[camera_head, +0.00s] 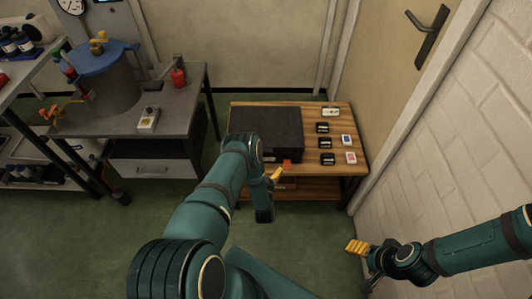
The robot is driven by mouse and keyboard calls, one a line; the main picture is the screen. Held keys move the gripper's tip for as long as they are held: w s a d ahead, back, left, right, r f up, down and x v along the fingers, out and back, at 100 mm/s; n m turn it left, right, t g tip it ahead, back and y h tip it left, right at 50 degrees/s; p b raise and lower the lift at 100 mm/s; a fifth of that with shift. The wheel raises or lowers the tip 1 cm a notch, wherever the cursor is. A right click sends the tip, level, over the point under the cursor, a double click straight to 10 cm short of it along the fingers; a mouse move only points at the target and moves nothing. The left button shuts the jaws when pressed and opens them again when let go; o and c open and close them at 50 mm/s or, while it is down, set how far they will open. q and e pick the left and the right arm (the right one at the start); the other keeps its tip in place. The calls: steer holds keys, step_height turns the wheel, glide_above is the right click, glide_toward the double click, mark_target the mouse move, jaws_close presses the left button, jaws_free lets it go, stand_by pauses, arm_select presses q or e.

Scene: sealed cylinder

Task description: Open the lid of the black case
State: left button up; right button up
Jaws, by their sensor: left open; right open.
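The black case (270,125) lies shut, its lid down flat, on the left part of a wooden table. A small red-orange piece (287,162) shows at its front edge; I cannot tell whether it is a latch. My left gripper (275,174) is just in front of the case's front edge, with a yellow fingertip showing. It is open, and my own arm hides much of it and the case's front left corner. I cannot tell whether it touches the case. My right gripper (357,247) is open and empty, low at the right, well away from the case.
Several small black and white items, including a black one (327,159), lie on the wooden table (350,115) right of the case. A white brick wall (465,120) and door close in on the right. A grey workbench (185,100) with a large blue-lidded vessel (108,85) stands left.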

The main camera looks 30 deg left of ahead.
mark_target(265, 151)
arm_select(q)
steer(key=b+x, duration=0.2)
steer(key=x, duration=0.6)
steer(key=shift+w+a, duration=0.1)
steer(key=shift+w, duration=0.3)
steer(key=shift+c, duration=0.2)
steer(key=c, duration=1.3)
